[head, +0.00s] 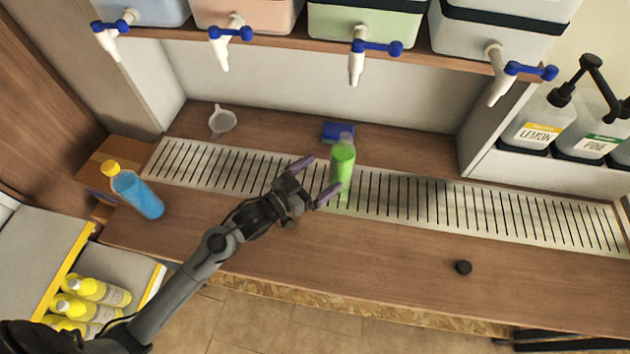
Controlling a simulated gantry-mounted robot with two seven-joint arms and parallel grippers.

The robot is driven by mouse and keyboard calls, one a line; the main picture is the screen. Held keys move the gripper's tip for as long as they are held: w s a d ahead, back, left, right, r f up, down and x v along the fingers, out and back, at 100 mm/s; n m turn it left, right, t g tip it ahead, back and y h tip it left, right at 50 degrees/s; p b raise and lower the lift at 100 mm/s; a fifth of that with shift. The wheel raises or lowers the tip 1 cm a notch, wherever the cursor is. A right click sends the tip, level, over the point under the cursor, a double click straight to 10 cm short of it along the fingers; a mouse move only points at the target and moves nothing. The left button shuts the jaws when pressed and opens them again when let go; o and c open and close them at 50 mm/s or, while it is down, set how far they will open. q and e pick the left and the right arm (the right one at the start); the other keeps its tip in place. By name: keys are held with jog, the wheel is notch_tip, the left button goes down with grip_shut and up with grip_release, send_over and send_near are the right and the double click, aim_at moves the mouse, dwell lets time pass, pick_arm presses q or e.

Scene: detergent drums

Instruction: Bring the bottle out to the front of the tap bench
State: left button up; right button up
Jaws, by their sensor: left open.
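Nothing shows between the fingers. A blue bottle (139,196) with a yellow cap is at the bench's left end. My right gripper is not in view.
A blue block (338,131) is behind the green bottle, and a white funnel (222,122) is further left. A small black cap (463,267) lies on the bench's front strip, otherwise largely clear. Drums with blue-handled taps (357,62) overhang the back. Yellow bottles (97,291) are lower left.

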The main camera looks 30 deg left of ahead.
aim_at(348, 156)
pick_arm(q)
jog(key=b+x, duration=0.2)
jog(key=x, duration=0.8)
jog(key=shift+c, duration=0.3)
